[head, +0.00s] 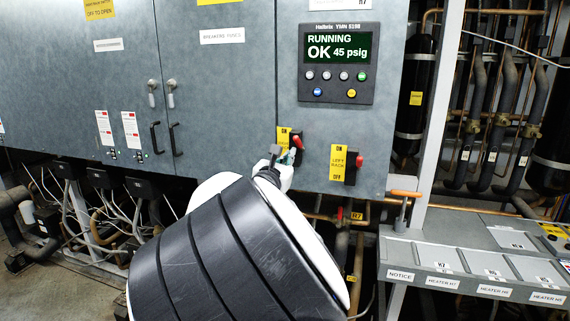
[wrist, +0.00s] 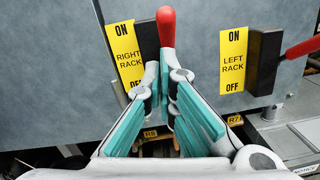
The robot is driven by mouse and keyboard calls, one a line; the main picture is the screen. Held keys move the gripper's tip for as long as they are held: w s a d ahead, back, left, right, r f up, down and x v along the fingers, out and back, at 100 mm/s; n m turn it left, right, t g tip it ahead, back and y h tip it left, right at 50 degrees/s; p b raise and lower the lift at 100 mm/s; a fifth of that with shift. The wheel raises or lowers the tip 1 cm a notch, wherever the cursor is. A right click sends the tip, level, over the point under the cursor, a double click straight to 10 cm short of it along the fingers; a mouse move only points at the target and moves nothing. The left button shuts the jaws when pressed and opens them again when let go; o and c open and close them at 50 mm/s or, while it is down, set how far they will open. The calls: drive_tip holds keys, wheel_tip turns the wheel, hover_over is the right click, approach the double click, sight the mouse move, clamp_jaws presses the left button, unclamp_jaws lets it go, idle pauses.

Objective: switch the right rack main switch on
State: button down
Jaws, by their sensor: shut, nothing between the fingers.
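The right rack main switch is a black box with a red handle (wrist: 166,27), beside a yellow ON / RIGHT RACK / OFF label (wrist: 124,55). In the wrist view the handle points up, level with the label's ON end. In the head view the red handle (head: 298,142) shows just above my gripper (head: 287,162), which partly hides the switch and its label. In the wrist view my gripper (wrist: 166,72) has its teal-padded fingers shut and empty, with the tips just below the handle. I cannot tell whether they touch it. The handle's lower part is hidden.
The left rack switch (head: 351,168) with its red handle (wrist: 302,47) and yellow label (wrist: 233,58) is close on the right. The display panel (head: 338,63) above reads RUNNING OK 45 psig. A grey shelf (head: 420,249) with an orange-handled item (head: 405,194) stands lower right.

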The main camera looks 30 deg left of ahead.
drive_tip(key=shift+w+r, duration=0.15)
drive_tip(key=shift+r, duration=0.8)
